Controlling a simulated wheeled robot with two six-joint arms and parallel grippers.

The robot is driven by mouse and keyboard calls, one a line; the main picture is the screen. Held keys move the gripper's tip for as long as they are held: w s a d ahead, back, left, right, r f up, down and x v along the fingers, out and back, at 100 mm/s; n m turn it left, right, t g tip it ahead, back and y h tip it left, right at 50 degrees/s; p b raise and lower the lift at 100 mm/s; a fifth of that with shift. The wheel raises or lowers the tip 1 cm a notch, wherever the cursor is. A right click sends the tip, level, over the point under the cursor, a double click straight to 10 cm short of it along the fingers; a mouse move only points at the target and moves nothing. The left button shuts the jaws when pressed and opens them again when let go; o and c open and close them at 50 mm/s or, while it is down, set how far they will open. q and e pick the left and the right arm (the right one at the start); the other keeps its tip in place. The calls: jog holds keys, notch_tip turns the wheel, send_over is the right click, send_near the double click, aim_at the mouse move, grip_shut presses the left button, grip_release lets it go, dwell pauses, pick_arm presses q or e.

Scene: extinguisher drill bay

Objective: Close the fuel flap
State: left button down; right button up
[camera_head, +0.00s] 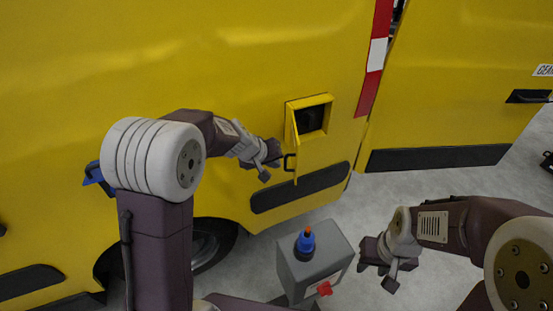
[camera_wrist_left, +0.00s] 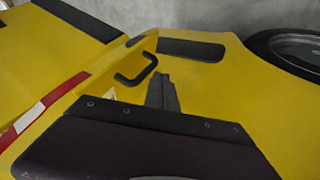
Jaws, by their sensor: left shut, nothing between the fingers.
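The fuel flap (camera_head: 291,139) is a small yellow door on the side of the yellow van. It stands swung open at the left edge of a square recess (camera_head: 311,118) with a dark inside. A black bar handle (camera_head: 288,162) sits on its outer face and also shows in the left wrist view (camera_wrist_left: 137,72). My left gripper (camera_head: 274,155) is shut and empty, just left of the handle; whether it touches the flap cannot be told. Its fingers show in the left wrist view (camera_wrist_left: 162,93). My right gripper (camera_head: 366,255) hangs low at the right, away from the flap; its jaws are unclear.
A grey canister (camera_head: 318,268) with a blue and orange spout and a red part stands below the flap, between my arms. A black trim strip (camera_head: 300,189) runs under the recess. A wheel (camera_head: 207,246) is at lower left. Grey floor (camera_head: 400,190) lies open at right.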

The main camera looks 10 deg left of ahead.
pick_arm(q)
jog(key=shift+w+d, duration=0.1)
jog(key=shift+d, duration=0.25)
pick_arm(e)
jog(key=shift+r, duration=0.2)
jog(key=shift+r, duration=0.1)
